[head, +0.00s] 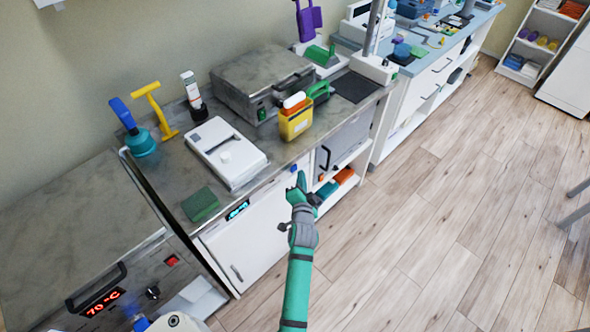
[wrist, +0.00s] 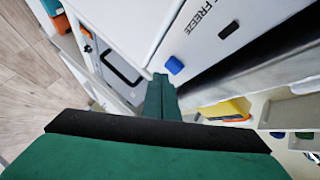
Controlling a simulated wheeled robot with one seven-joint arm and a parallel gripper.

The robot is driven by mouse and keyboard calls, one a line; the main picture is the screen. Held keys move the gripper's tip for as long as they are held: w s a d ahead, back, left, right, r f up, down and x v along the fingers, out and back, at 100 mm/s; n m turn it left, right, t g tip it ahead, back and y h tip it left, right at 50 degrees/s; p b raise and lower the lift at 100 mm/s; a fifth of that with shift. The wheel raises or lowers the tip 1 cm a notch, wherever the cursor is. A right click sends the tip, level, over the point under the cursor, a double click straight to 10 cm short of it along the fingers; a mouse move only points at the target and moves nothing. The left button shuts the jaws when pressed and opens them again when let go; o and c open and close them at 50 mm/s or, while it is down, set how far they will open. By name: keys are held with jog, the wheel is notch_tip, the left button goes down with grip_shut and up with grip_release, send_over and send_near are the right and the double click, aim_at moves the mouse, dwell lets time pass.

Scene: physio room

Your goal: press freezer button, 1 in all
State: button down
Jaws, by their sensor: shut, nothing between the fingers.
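The freezer (head: 245,248) is a white unit under the steel counter, with a small lit display (head: 238,210) at its top left. A blue button (head: 293,169) sits near the right end of its top strip. In the wrist view the blue button (wrist: 174,65) is beside the lettering "FREEZE". My gripper (head: 297,186) is shut and empty in front of the freezer's top right corner. In the wrist view its green fingertips (wrist: 161,85) are close to the button; I cannot tell whether they touch it.
On the counter (head: 172,165) stand a white flat device (head: 226,150), a green block (head: 200,204) and a yellow container (head: 296,122). Right of the freezer is a steel-fronted unit (head: 345,138) above an open shelf. The wooden floor (head: 430,230) at right is clear.

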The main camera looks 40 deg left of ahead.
jog(key=shift+a, duration=0.2)
jog(key=shift+w+a, duration=0.15)
jog(key=shift+a, duration=0.1)
jog(key=shift+w, duration=0.1)
dwell(0.5)
